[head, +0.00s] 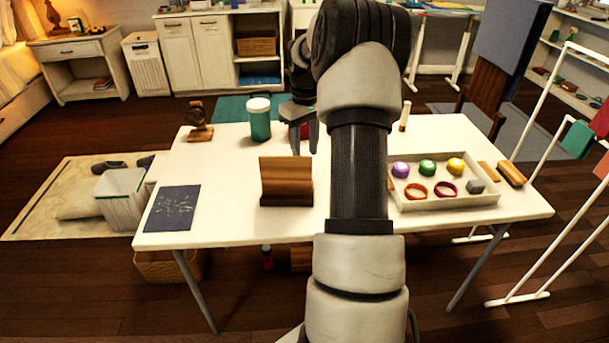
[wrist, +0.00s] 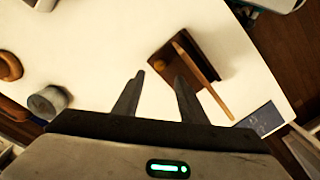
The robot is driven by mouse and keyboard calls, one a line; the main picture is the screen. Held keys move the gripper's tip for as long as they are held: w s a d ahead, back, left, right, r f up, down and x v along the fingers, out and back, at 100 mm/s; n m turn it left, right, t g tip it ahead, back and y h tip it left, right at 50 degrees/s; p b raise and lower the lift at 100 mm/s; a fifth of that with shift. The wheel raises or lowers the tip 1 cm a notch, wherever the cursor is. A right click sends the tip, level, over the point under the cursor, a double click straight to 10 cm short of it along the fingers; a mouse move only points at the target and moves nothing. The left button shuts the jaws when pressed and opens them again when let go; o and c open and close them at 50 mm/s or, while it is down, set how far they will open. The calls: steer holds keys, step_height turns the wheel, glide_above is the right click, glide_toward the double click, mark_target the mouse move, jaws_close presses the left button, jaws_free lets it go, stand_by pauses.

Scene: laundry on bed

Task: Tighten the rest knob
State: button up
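The wooden rest (head: 287,181) stands on the white table, left of my arm in the head view. The wrist view shows it (wrist: 203,72) as a dark base with a lighter tilted board. A small round tan knob (wrist: 158,65) shows at its side in the wrist view; the head view does not show it clearly. My gripper (head: 304,148) is beyond the rest in the head view, fingers pointing down. In the wrist view my gripper (wrist: 159,78) is open and empty, and the knob appears just past the fingertips, with depth hard to tell.
A green jar (head: 260,124) and a wooden stand (head: 200,131) are at the back left. A dark slate (head: 172,208) lies at the front left. Bare table surrounds the rest.

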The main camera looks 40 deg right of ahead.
step_height(320, 180, down, 8)
steer(key=shift+f+b, duration=0.1)
steer(key=shift+b, duration=0.7)
steer(key=shift+c, duration=0.3)
jaws_close()
